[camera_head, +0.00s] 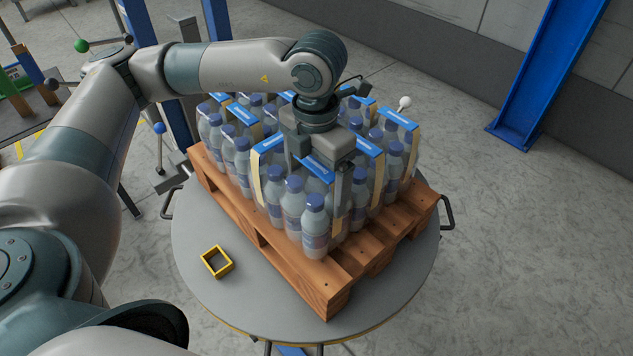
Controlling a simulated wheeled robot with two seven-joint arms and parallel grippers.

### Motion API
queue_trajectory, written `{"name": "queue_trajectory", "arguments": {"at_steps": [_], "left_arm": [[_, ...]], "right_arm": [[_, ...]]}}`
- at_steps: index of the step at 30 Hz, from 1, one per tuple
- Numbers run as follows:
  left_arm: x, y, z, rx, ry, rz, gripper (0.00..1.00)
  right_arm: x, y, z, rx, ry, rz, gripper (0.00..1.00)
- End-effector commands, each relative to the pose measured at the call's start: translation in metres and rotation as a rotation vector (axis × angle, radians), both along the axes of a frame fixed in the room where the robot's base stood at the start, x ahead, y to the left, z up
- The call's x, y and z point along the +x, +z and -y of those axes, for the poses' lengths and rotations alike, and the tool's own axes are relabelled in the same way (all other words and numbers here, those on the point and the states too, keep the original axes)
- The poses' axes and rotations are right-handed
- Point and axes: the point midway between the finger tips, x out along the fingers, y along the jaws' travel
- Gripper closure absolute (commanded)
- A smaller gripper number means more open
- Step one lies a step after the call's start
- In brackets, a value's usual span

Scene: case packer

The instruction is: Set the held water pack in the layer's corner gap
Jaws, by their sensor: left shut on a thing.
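The held water pack (293,208) is several clear bottles with blue caps and a blue top strip. It is at the near corner of the layer, upright, beside the other packs. My left gripper (318,172) is above it, pointing down, and shut on it. The bottle bases are at or just above the wooden pallet (322,283); I cannot tell whether they touch. The layer of water packs (240,158) stands behind and to both sides. My gripper and arm hide part of the layer and the gap's inner sides. My right gripper is out of view.
The pallet stands on a round grey turntable (205,235) with side handles (447,212). A small yellow square frame (216,262) lies on the turntable at the front left. A blue post (545,75) stands at the back right. The floor to the right is clear.

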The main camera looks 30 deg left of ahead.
Motion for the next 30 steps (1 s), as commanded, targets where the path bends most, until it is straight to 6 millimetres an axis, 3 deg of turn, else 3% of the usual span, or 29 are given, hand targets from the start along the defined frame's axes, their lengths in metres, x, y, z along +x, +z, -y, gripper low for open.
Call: {"name": "queue_trajectory", "arguments": {"at_steps": [13, 14, 15, 30], "left_arm": [[0.0002, -0.0052, -0.0015, 0.003, 0.002, -0.001, 0.49], [-0.0005, -0.0068, -0.0016, 0.004, 0.002, -0.004, 0.1], [-0.0005, -0.0068, -0.0016, 0.004, 0.003, -0.004, 0.05], [-0.0005, -0.0017, -0.0026, 0.007, 0.004, -0.004, 0.05]], "right_arm": [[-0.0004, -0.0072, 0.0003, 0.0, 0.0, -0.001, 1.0], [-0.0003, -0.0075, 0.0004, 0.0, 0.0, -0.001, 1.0], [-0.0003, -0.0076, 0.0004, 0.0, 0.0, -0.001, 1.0], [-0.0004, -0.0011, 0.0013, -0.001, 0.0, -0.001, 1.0]]}}
